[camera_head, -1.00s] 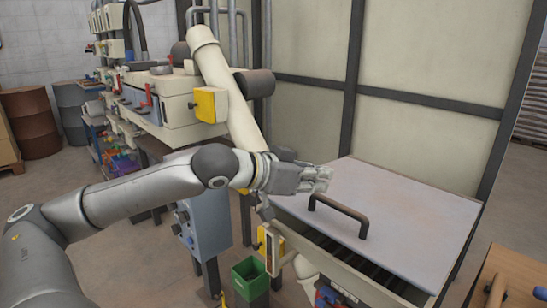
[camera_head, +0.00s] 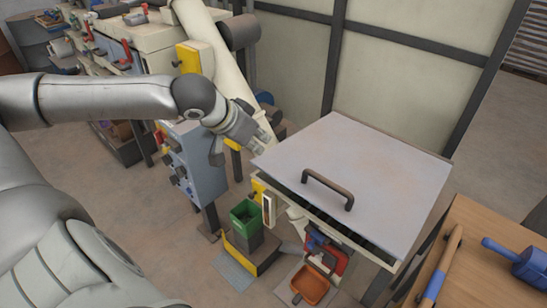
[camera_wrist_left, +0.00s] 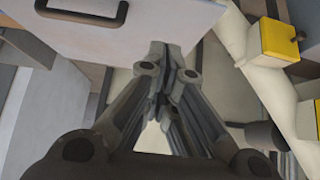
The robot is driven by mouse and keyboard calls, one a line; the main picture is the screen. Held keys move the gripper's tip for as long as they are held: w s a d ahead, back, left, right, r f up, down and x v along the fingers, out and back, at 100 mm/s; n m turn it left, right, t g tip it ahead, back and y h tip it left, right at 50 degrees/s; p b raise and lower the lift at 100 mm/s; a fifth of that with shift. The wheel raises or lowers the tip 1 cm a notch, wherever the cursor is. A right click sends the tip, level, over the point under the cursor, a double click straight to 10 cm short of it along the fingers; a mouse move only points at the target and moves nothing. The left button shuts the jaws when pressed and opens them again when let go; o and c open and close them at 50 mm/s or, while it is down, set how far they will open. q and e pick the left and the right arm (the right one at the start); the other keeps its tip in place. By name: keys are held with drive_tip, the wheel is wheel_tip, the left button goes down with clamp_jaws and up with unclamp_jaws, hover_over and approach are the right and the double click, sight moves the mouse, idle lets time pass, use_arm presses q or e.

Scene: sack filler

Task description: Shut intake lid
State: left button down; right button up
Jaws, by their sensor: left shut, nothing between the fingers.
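The intake lid (camera_head: 355,170) is a pale grey panel lying nearly flat on top of the intake box, with a dark bar handle (camera_head: 328,188) near its front edge. A dark slatted gap (camera_head: 340,222) shows below that front edge; I cannot tell whether the lid is fully seated. My left gripper (camera_head: 262,142) is shut and empty beside the lid's left corner, away from the handle. In the left wrist view, the closed fingers (camera_wrist_left: 166,62) point toward the lid's edge (camera_wrist_left: 165,22), and the handle (camera_wrist_left: 82,18) is at top left. My right gripper is out of view.
A cream pipe (camera_head: 200,35) with a yellow box (camera_head: 188,57) stands behind my left arm. A blue-grey control box (camera_head: 195,165) and a green bin (camera_head: 246,216) are left of the intake. A wooden table (camera_head: 480,250) with a blue scoop (camera_head: 520,262) stands at right.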

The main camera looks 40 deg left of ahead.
use_arm(q)
drive_tip(key=p+x, duration=0.3)
drive_tip(key=x, duration=0.6)
drive_tip(key=shift+w+d+f, duration=0.1)
drive_tip(key=shift+w+f, duration=0.05)
drive_tip(key=shift+w, duration=0.05)
wheel_tip(320, 180, down, 4)
drive_tip(key=shift+s+r+p, duration=0.1)
drive_tip(key=shift+r+p, duration=0.15)
drive_tip(key=shift+p, duration=0.15)
drive_tip(key=shift+s+f, duration=0.1)
drive_tip(key=shift+f, duration=0.35)
wheel_tip(320, 180, down, 7)
drive_tip(key=s+b, duration=0.1)
drive_tip(key=b, duration=0.1)
drive_tip(key=shift+r+b, duration=0.2)
drive_tip(key=shift+b, duration=0.1)
